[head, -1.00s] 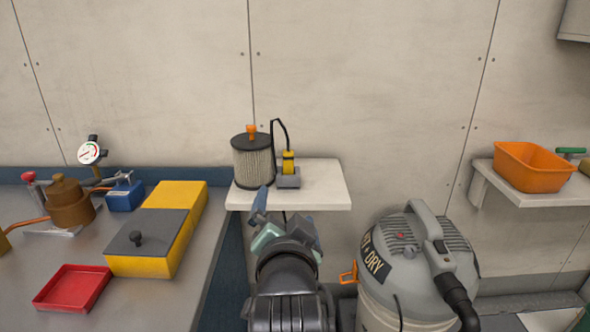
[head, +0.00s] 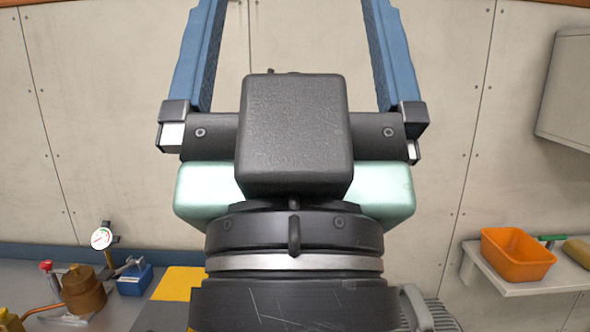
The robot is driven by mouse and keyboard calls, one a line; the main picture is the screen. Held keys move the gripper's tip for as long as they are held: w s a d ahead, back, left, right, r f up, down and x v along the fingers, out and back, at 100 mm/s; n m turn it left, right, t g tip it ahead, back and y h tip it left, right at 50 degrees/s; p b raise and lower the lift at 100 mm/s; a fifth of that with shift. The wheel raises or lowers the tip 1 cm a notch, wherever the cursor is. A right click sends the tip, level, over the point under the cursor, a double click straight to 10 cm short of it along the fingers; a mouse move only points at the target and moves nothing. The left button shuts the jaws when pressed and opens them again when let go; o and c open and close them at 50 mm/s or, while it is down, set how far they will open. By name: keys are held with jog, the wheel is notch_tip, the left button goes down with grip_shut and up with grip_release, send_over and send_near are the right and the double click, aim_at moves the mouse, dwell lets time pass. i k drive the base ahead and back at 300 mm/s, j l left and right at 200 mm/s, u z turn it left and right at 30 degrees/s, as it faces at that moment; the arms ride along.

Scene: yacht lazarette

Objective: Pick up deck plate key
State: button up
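My gripper (head: 296,30) fills the middle of the head view, pointing up, with its two blue fingers spread wide apart. It is open, and only the bare wall shows between the fingers. The fingertips run past the top edge. I cannot make out a deck plate key for certain. A small green-handled item (head: 549,240) is partly hidden behind the orange bin (head: 517,258) on the right shelf (head: 487,268); I cannot tell what it is.
A grey cabinet (head: 567,95) hangs at the upper right. A tan item (head: 578,252) sits on the right shelf.

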aim_at(551, 238)
jog(key=l, duration=0.55)
jog(key=i+l+z, duration=0.15)
jog(key=l, duration=0.95)
jog(key=l+z, duration=0.15)
jog(key=l, duration=0.35)
jog(key=i+l, duration=0.15)
jog(key=l, duration=0.4)
jog(key=i+z, duration=0.1)
jog(key=i, duration=0.85)
